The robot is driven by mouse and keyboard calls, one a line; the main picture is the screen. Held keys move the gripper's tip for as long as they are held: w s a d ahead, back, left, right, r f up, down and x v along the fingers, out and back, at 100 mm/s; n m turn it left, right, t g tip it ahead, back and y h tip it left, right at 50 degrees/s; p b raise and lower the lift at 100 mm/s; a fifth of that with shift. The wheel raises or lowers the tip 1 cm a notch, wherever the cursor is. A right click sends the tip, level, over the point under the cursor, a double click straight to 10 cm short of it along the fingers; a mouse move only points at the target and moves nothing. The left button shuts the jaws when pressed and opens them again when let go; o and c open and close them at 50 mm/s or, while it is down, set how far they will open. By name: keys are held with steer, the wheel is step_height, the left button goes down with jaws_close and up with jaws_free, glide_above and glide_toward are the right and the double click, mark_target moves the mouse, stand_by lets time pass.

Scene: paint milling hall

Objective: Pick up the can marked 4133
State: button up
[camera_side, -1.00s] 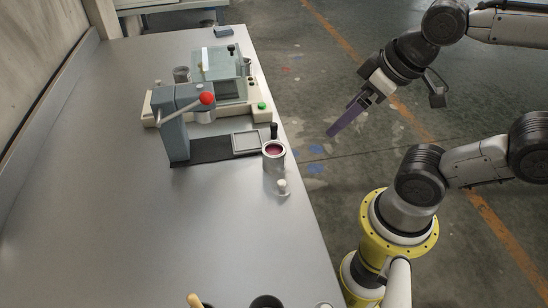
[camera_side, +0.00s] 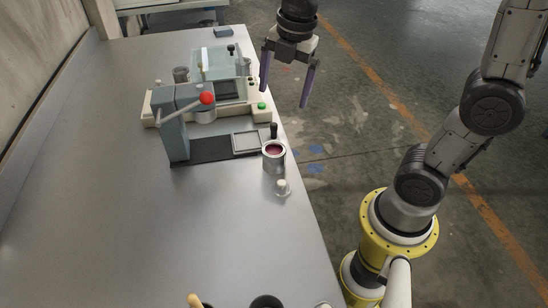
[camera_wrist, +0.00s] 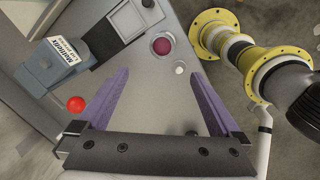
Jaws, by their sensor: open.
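An open metal can (camera_side: 273,162) with dark red paint in it stands upright near the table's right edge. In the wrist view its round red top (camera_wrist: 162,46) shows beyond my fingers. No number can be read on it. Another metal can (camera_side: 181,75) stands behind the press at the back, also with no readable mark. My gripper (camera_side: 285,97) is open and empty, with its purple fingers pointing down. It is above and behind the red-paint can, over the table's right edge. The fingers also frame the wrist view (camera_wrist: 160,76).
A grey lever press (camera_side: 174,120) with a red knob (camera_side: 207,98) stands left of the can. A pale machine (camera_side: 222,75) is behind it. A small white-topped item (camera_side: 283,188) stands in front of the can. The left and front table (camera_side: 90,190) is mostly clear.

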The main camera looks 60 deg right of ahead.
steer(key=g, duration=0.2)
glide_above(275, 149)
steer(key=a, duration=0.2)
step_height(275, 149, down, 5)
steer(key=shift+s+d+f, duration=0.1)
steer(key=shift+s+f, duration=0.05)
steer(key=shift+f, duration=2.15)
steer(key=shift+s+d+f, duration=0.1)
steer(key=shift+s+f, duration=0.05)
steer(key=shift+f, duration=2.2)
steer(key=shift+s+d+f, duration=0.1)
steer(key=shift+s+f, duration=0.05)
steer(key=shift+f, duration=2.15)
steer(key=c, duration=1.4)
steer(key=shift+r, duration=0.1)
steer(key=shift+c, duration=0.4)
steer(key=shift+r, duration=0.1)
